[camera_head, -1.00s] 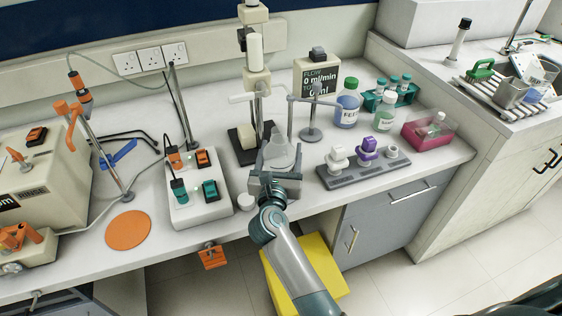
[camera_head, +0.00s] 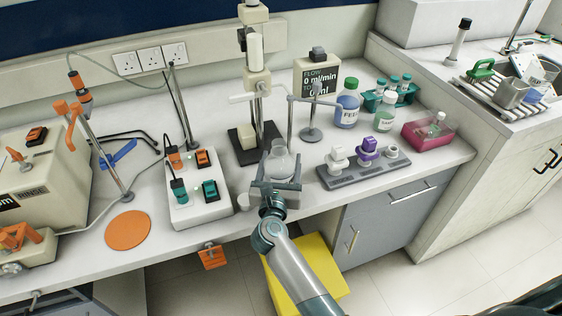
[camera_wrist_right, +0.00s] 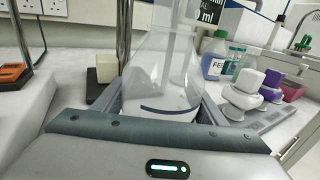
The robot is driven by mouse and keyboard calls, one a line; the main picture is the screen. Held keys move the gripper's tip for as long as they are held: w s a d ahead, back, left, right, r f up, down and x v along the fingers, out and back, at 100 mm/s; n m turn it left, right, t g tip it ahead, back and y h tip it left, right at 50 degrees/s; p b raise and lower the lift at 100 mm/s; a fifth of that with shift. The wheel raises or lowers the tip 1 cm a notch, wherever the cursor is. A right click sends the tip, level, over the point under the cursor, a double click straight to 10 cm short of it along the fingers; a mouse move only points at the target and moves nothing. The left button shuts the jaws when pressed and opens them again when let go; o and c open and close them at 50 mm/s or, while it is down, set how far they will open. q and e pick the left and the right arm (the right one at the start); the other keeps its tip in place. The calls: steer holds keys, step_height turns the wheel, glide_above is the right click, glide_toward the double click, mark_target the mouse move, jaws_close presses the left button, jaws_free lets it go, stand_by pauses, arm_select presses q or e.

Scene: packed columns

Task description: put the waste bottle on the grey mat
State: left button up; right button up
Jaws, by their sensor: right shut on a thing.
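My right gripper (camera_head: 280,180) is shut on a clear conical glass flask (camera_head: 281,161), near the front edge of the bench. In the right wrist view the flask (camera_wrist_right: 160,80) stands upright between the two fingers, with a dark line low on its wall and a pale bottom. I see no label on it, so I cannot tell whether it is the waste bottle. I cannot make out a grey mat; a round orange mat (camera_head: 128,230) lies at the left. My left gripper is not in view.
A stand with a dark base (camera_head: 262,147) is behind the flask.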

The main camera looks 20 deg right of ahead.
mark_target(279, 174)
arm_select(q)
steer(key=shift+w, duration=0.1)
arm_select(e)
steer(key=shift+f, duration=0.15)
steer(key=o, duration=1.4)
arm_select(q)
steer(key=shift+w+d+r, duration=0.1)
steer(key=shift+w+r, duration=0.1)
arm_select(e)
steer(key=shift+o, duration=0.2)
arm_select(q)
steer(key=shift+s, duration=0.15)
arm_select(e)
steer(key=shift+r, duration=0.25)
steer(key=v, duration=0.4)
steer(key=shift+s+a+f, duration=0.15)
steer(key=shift+s, duration=0.2)
steer(key=v, duration=0.6)
steer(key=shift+s+a, duration=0.1)
steer(key=shift+s, duration=0.05)
steer(key=shift+s+a, duration=0.2)
steer(key=shift+s, duration=0.2)
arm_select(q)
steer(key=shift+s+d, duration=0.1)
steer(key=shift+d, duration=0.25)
